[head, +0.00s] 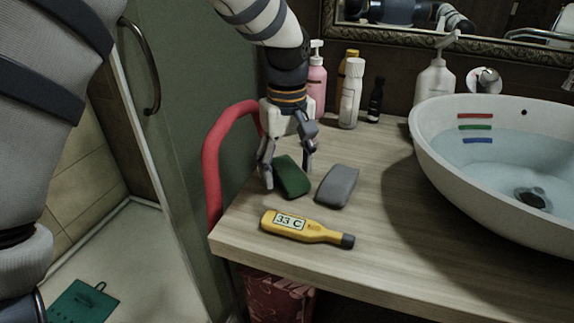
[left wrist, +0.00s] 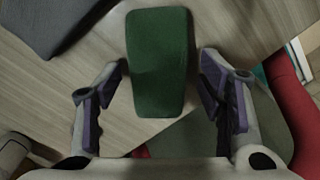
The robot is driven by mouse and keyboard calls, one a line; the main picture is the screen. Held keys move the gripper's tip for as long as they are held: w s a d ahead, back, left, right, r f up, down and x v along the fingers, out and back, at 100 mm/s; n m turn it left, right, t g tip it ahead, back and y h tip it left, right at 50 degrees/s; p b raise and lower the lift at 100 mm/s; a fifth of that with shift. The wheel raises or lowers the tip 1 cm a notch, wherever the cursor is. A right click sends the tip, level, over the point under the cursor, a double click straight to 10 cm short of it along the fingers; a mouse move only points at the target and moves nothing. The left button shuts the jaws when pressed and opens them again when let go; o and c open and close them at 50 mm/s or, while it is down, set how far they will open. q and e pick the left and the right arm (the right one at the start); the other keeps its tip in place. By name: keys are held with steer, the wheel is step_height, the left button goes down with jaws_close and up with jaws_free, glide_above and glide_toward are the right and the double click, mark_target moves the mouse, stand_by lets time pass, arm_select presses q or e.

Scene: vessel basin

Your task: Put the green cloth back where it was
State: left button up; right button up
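The green cloth (head: 291,177) is a small dark green block-like pad lying on the wooden counter, left of a similar grey one. My left gripper (head: 289,178) is over it, pointing down, with its fingers apart. In the left wrist view the green cloth (left wrist: 158,62) lies between the two open fingers of the left gripper (left wrist: 163,98). A gap shows on each side of the cloth, so the fingers do not touch it there. My right gripper is in neither view.
A grey cloth (head: 337,186) lies close to the right. A yellow thermometer (head: 300,228) reading 33 C lies in front. A white basin (head: 440,135) with water and coloured stripes stands at right. Bottles (head: 350,95) stand behind. A red rail (head: 212,160) borders the counter's left edge.

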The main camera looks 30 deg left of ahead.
mark_target(288, 168)
arm_select(q)
steer(key=shift+w, duration=0.1)
step_height(288, 168, up, 12)
stand_by(0.5)
